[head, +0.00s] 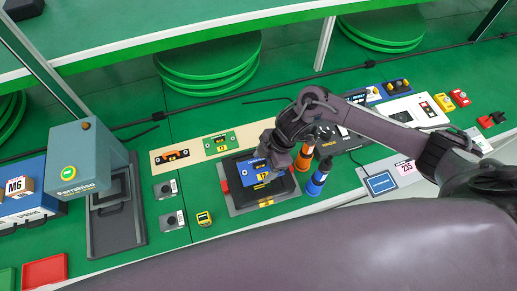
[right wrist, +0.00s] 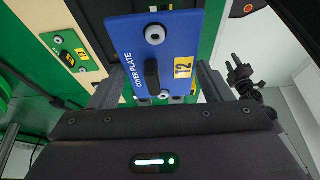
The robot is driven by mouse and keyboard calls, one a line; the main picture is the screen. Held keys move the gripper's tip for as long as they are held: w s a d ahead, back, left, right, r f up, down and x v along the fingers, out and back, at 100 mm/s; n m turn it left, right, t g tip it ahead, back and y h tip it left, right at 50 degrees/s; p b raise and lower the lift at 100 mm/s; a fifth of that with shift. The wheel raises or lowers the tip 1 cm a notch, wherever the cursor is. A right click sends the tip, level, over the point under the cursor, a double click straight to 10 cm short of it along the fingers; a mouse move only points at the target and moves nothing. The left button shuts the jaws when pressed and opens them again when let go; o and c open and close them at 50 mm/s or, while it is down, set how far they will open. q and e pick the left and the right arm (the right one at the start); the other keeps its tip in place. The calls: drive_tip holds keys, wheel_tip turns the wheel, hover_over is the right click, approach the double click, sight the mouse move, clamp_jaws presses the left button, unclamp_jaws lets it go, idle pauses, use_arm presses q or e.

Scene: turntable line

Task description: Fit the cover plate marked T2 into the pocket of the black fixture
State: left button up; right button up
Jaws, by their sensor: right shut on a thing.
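The blue cover plate (head: 250,178) marked T2 is at the black fixture in the head view. In the right wrist view the cover plate (right wrist: 188,32) shows its lettering, yellow T2 label, pale screws and dark central handle. My right gripper (head: 272,158) is shut on the plate from above; its fingers (right wrist: 155,88) show at either side in the wrist view. The black fixture (head: 284,187) lies under the plate, on a grey base. The plate and my gripper hide its pocket, so I cannot tell whether the plate is seated or above it.
A beige board (head: 192,153) behind the fixture bears an orange plate (head: 172,155) and a green plate (head: 220,143). Orange (head: 304,157) and blue (head: 318,178) bottles stand close right. Two grey button boxes (head: 172,221) and a yellow device (head: 204,218) are to the left.

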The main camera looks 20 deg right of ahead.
sight(261, 183)
drive_tip(key=shift+s+f, duration=0.2)
drive_tip(key=shift+s, duration=0.15)
drive_tip(key=shift+s+a+f, duration=0.1)
drive_tip(key=shift+s+f, duration=0.1)
drive_tip(key=shift+f, duration=0.1)
drive_tip(key=shift+f+b, duration=0.55)
drive_tip(key=shift+b, duration=0.2)
wheel_tip(261, 183, down, 3)
drive_tip(key=b, duration=0.3)
drive_tip(key=shift+f, duration=0.1)
drive_tip(key=shift+w+f+b, duration=0.1)
drive_tip(key=shift+f+b, duration=0.4)
drive_tip(key=shift+f, duration=0.2)
use_arm(q)
drive_tip(key=f, duration=0.3)
drive_tip(key=d+f, duration=0.1)
drive_tip(key=f, duration=0.1)
drive_tip(key=shift+w+f, duration=0.2)
drive_tip(key=shift+w, duration=0.05)
drive_tip(key=shift+d+r+p, duration=0.1)
drive_tip(key=shift+r+p, duration=0.2)
drive_tip(key=shift+f, duration=0.15)
use_arm(e)
drive_tip(key=shift+f, duration=0.4)
use_arm(q)
drive_tip(key=shift+s, duration=0.1)
use_arm(e)
drive_tip(key=shift+s+f, duration=0.25)
